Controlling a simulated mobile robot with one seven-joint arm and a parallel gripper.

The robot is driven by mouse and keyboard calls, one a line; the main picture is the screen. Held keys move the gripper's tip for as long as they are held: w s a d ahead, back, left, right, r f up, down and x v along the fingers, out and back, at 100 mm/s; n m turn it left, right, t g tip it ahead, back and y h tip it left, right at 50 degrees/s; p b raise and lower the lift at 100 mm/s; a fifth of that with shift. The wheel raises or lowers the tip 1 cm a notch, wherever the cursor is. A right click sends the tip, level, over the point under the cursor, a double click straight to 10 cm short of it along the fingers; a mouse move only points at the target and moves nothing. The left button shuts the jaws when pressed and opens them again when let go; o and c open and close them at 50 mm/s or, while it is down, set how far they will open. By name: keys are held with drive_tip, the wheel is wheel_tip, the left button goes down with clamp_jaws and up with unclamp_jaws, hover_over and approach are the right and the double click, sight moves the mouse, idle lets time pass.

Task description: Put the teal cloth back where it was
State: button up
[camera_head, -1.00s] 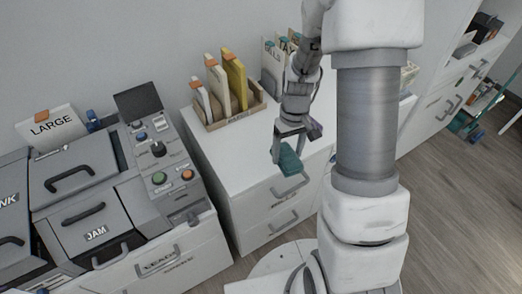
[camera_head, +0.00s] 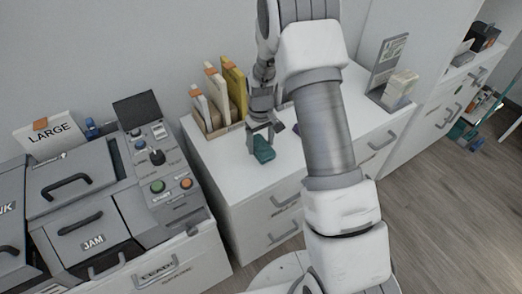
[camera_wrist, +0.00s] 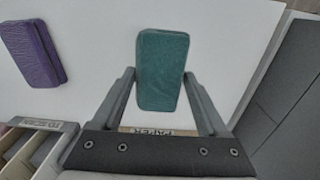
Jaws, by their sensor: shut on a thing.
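The teal cloth (camera_head: 263,149) is a folded block between the fingers of my gripper (camera_head: 261,138), over the white desk top (camera_head: 235,170). In the wrist view the teal cloth (camera_wrist: 162,70) sits upright between the two fingertips of my gripper (camera_wrist: 158,82), which are shut on it. I cannot tell whether the cloth touches the desk top. A purple folded cloth (camera_wrist: 32,48) lies on the white surface at the left of the wrist view, apart from the gripper.
A wooden file holder (camera_head: 212,128) with upright folders stands behind the gripper. A grey machine with a JAM lid (camera_head: 93,232) stands at the left. A white stack (camera_head: 399,88) and a grey sign (camera_head: 387,60) stand at the back right. The desk front is clear.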

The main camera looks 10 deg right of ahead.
drive_tip(key=shift+f, duration=1.8)
drive_tip(key=o, duration=1.2)
wheel_tip(320, 180, up, 12)
drive_tip(key=shift+p, duration=0.45)
wheel_tip(320, 180, up, 9)
drive_tip(key=t, duration=0.1)
hover_over(261, 145)
drive_tip(key=s, duration=0.3)
drive_tip(key=s+r+m+t, duration=0.2)
drive_tip(key=s+r, duration=0.6)
drive_tip(key=r, duration=0.2)
drive_tip(key=s+r+t, duration=0.1)
drive_tip(key=s, duration=0.4)
drive_tip(key=s+r+m, duration=0.1)
drive_tip(key=s+r, duration=0.1)
drive_tip(key=s, duration=0.3)
drive_tip(key=s+r+t, duration=0.1)
drive_tip(key=s, duration=0.4)
drive_tip(key=shift+s+r+m+t, duration=0.3)
drive_tip(key=shift+s, duration=0.05)
